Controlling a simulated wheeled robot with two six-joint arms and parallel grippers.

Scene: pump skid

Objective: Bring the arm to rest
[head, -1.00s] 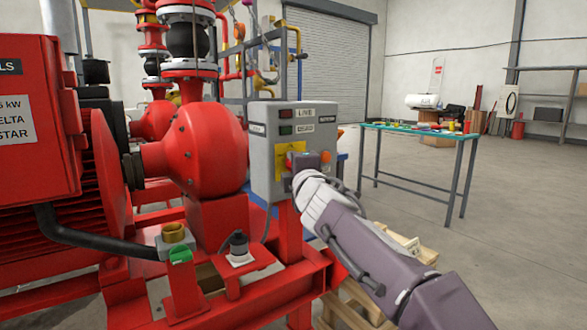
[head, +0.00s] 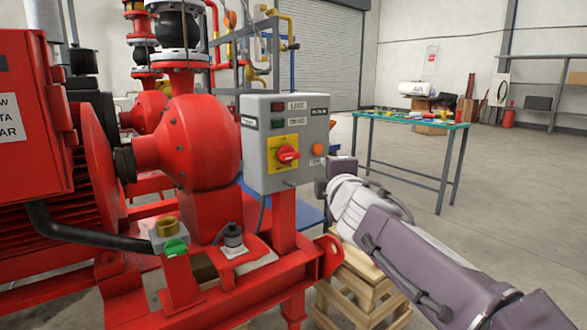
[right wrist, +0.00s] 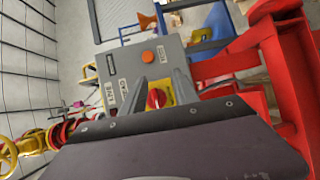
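My right arm comes in from the right in the head view, with its gripper (head: 322,172) just right of the grey control box (head: 262,160). The box carries a red rotary knob (head: 288,155) on a yellow plate and an orange button (head: 318,149). In the right wrist view the two fingers of the gripper (right wrist: 159,92) stand apart with nothing held between them. The red knob (right wrist: 156,98) shows beyond the gap, clear of the fingers. My left gripper is in no view.
The red pump (head: 195,140) and its red base frame (head: 235,295) fill the left. A green-topped workbench (head: 410,121) stands behind, with open floor to the right.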

